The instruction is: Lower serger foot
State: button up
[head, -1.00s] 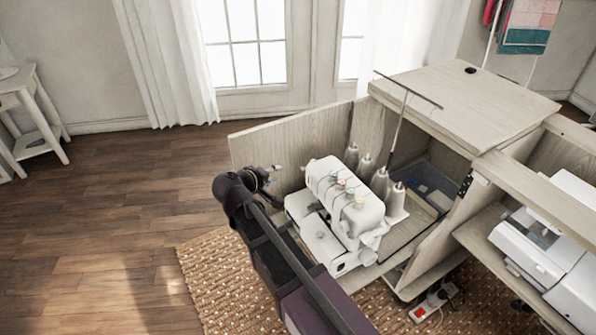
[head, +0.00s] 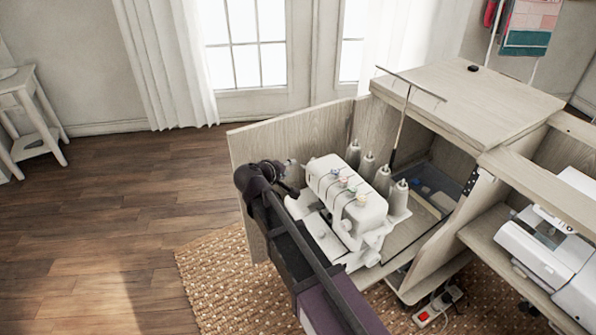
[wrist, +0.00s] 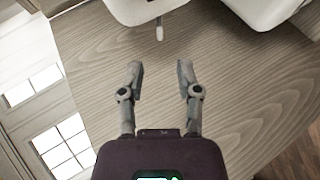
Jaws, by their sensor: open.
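The white serger (head: 325,183) stands on the cabinet's pulled-out shelf, with colored dials on top and several thread cones behind it. In the wrist view, parts of its white body (wrist: 136,10) fill the top edge. A small pale lever (wrist: 159,32) sticks out from under the body there, beyond my fingertips and roughly centered between them. My gripper (wrist: 160,72) is open and empty, apart from the lever. In the head view, my gripper (head: 292,166) is beside the serger's left end, partly hidden by my wrist. The presser foot itself cannot be made out.
The open wooden cabinet door (head: 285,137) stands close behind my gripper and also fills the wrist view's background (wrist: 240,90). A thread stand (head: 402,118) rises behind the serger. A second sewing machine (head: 550,240) sits at right.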

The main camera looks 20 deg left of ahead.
aim_at(301, 166)
jog(key=shift+b+x, duration=1.15)
jog(key=shift+x, duration=1.85)
grip_shut()
